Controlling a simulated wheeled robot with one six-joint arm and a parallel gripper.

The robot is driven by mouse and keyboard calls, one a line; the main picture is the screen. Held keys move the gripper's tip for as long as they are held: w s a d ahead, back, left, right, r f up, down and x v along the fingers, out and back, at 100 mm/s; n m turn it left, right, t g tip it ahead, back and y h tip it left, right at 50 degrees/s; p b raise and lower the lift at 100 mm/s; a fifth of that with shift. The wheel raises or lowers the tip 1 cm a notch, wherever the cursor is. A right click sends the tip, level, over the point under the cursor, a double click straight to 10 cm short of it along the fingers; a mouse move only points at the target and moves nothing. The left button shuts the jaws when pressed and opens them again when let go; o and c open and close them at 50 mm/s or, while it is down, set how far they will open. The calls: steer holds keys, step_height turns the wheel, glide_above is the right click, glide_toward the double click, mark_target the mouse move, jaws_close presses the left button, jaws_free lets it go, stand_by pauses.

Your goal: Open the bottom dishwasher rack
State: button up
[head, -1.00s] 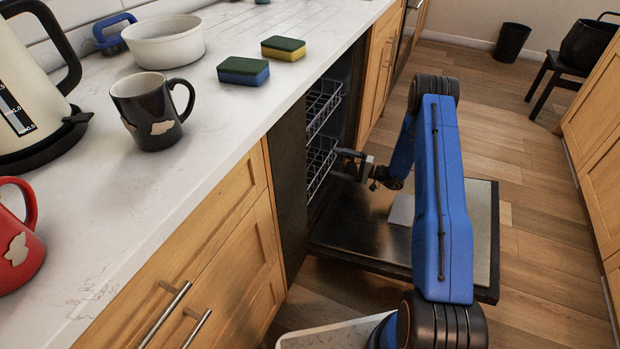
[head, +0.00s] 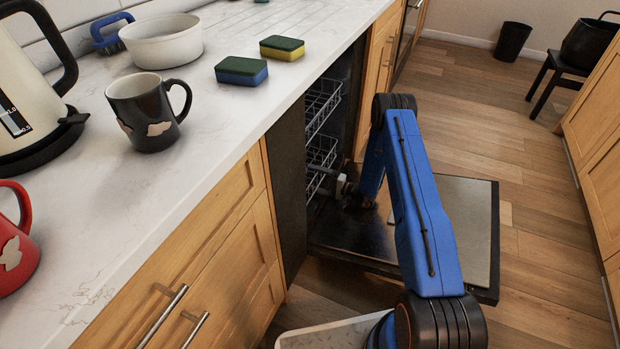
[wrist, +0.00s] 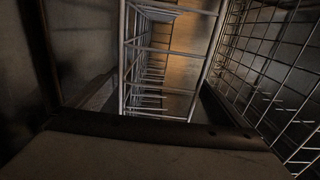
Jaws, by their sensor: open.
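The dishwasher's bottom rack (head: 321,152) is a grey wire basket inside the dark dishwasher opening, below the top rack (head: 321,104). The dishwasher door (head: 462,225) is folded down flat. My gripper (head: 333,180) is open at the front of the bottom rack, low over the inner end of the door. I cannot tell whether it touches the rack. In the wrist view, rack wires (wrist: 168,50) run away from the camera, close in front. My fingertips cannot be made out clearly there.
The counter (head: 215,125) above holds a dark mug (head: 147,112), two sponges (head: 242,71), a white bowl (head: 163,42) and a kettle (head: 25,120). Wooden cabinets (head: 235,235) flank the dishwasher. The wooden floor (head: 540,250) right of the door is clear.

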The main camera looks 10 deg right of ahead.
steer(key=shift+x, duration=1.15)
steer(key=c, duration=1.4)
steer(key=v, duration=0.9)
steer(key=shift+s+d+r, duration=0.1)
steer(key=shift+s+d, duration=0.05)
steer(key=shift+d, duration=0.15)
steer(key=o, duration=1.4)
steer(key=shift+r, duration=0.1)
